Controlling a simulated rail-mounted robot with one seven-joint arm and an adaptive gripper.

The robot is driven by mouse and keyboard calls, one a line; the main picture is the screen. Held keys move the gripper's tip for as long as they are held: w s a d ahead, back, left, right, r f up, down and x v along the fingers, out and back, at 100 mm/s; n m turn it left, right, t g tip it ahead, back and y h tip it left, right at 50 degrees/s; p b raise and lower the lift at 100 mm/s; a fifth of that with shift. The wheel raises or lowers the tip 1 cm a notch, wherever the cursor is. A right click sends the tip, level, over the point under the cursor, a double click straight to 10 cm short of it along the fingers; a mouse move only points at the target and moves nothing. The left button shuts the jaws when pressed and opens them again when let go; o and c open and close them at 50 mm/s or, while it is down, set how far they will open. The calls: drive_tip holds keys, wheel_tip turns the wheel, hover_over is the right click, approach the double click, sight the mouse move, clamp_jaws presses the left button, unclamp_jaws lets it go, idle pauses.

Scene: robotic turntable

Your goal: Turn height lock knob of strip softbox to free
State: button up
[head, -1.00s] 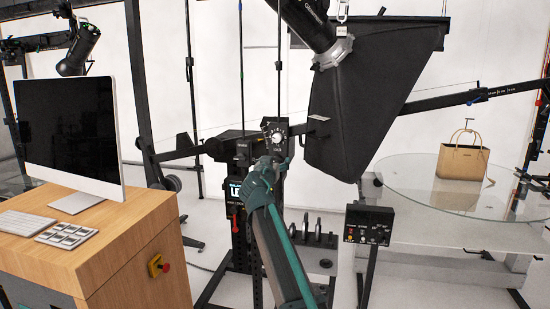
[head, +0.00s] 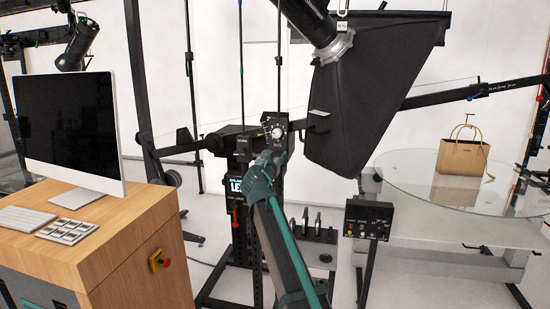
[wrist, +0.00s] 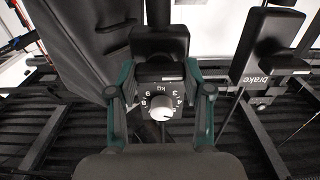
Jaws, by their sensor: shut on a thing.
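The strip softbox (head: 380,90) is a large black box hanging at upper centre right in the head view. A dial housing with a white knob and kg numbers (wrist: 162,107) sits between my fingers in the wrist view. The dial also shows in the head view (head: 277,130), just above my gripper (head: 268,160). In the wrist view my gripper (wrist: 160,82) is shut on a black block (wrist: 160,72) behind the dial, one finger at each side. I cannot tell whether this block is the height lock knob; its markings are hidden.
A black part marked "brake" (wrist: 262,55) stands right of my gripper in the wrist view. A control box (head: 369,219), a glass turntable (head: 410,185) with a tan bag (head: 462,158), and a wooden desk (head: 140,245) with a monitor (head: 75,130) stand around.

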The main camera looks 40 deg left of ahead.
drive_tip(key=shift+f+b, duration=0.1)
drive_tip(key=shift+b, duration=0.2)
drive_tip(key=shift+s+a+n+b, duration=0.1)
drive_tip(key=shift+n+b, duration=1.9)
drive_tip(key=shift+n, duration=7)
drive_tip(key=o, duration=1.2)
drive_tip(key=shift+c, duration=0.2)
